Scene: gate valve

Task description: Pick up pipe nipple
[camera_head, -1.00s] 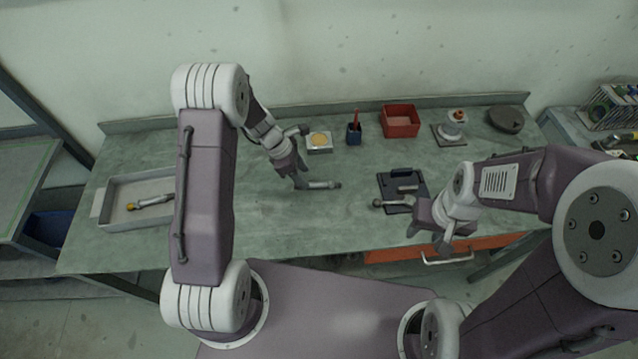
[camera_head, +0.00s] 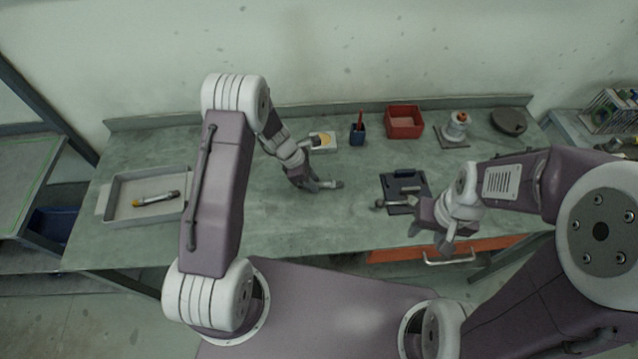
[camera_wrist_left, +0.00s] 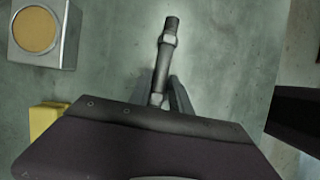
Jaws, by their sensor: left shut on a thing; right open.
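The pipe nipple, a grey metal rod with a hex collar, shows in the left wrist view (camera_wrist_left: 163,62) and as a short stub in the head view (camera_head: 334,184). My left gripper (camera_head: 312,186) is shut on its near part, low over the middle of the bench; the wrist view also shows the fingers (camera_wrist_left: 168,98). The wrist housing hides the near end of the nipple. I cannot tell whether it touches the bench. My right gripper (camera_head: 430,241) is open at the bench's front edge, by a dark pad (camera_head: 394,181) with grey metal parts.
A pale tray (camera_head: 118,186) on the left holds a yellow-ended rod (camera_head: 155,199). Along the back are a small box with a tan disc (camera_head: 323,141), a blue cup (camera_head: 357,133), a red bin (camera_head: 404,120) and a white fitting (camera_head: 455,128). The bench middle is largely clear.

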